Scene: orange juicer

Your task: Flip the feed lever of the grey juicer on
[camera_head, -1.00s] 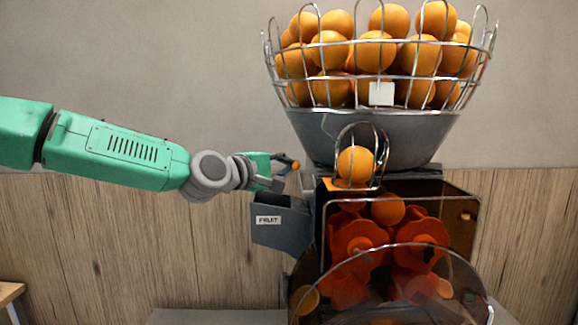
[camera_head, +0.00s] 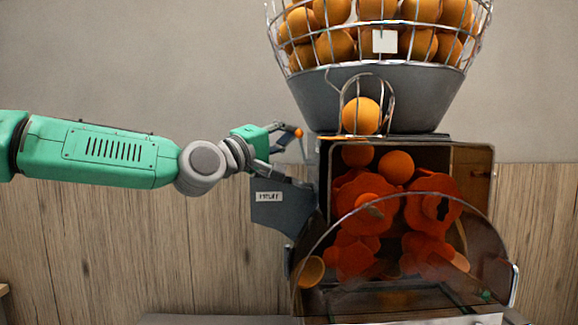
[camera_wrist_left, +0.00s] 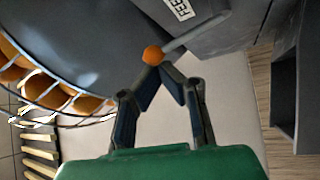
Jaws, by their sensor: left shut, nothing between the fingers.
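The grey juicer (camera_head: 370,95) stands right of centre in the head view. Its feed lever is a thin grey rod (camera_wrist_left: 195,34) with an orange ball knob (camera_wrist_left: 153,55), near a partly cut-off "FEE…" label (camera_wrist_left: 178,8). The knob (camera_head: 298,133) also shows in the head view, left of the juicer's upper body. My left gripper (camera_wrist_left: 160,68) is shut and empty. Its fingertips meet at the knob, just below it in the wrist view; I cannot tell whether they touch. The left gripper (camera_head: 286,140) also shows in the head view. My right gripper is not in view.
A wire basket of oranges (camera_head: 383,40) tops the juicer. A clear curved cover (camera_head: 480,240) fronts the red pressing parts. The wall side to the left is free.

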